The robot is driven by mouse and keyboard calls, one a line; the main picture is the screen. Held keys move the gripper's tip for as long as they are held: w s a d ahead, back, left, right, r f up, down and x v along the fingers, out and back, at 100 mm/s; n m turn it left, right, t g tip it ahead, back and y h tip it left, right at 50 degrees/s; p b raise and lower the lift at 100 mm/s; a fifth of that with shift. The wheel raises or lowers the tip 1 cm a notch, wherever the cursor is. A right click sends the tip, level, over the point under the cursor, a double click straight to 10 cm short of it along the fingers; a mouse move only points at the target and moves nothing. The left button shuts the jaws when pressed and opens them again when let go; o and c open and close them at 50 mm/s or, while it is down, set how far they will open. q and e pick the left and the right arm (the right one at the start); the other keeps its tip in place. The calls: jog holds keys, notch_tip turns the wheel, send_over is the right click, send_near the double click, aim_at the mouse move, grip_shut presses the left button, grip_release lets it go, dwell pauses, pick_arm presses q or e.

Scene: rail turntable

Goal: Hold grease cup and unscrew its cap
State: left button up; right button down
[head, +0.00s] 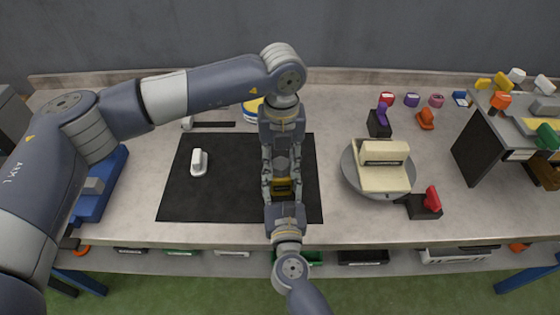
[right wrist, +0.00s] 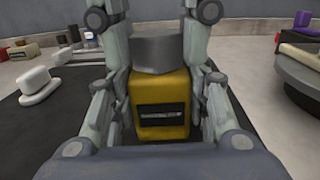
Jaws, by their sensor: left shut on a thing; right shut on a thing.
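The grease cup has a yellow body (head: 282,187) with a dark label, and it sits between the fingers of my right gripper (head: 282,192). In the right wrist view the yellow body (right wrist: 161,92) fills the middle, with the right fingers closed on both sides. A grey cap (right wrist: 157,50) sits on top of the body, with no clear gap between them. My left gripper (head: 282,165) comes from the far side, opposite the right one, and its fingers are shut on the cap. The fingers hide the sides of cap and cup.
A black mat (head: 225,200) lies under the grippers. A white capped piece (head: 198,162) stands on it to the left. A round turntable (head: 352,178) bearing a cream block (head: 384,178) is to the right. A dark holder with a red piece (head: 432,201) stands near the front edge.

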pick_arm(q)
jog(key=shift+d+f, duration=0.1)
jog(key=o, duration=1.1)
jog(key=shift+o, duration=0.7)
jog(key=shift+r, duration=2.1)
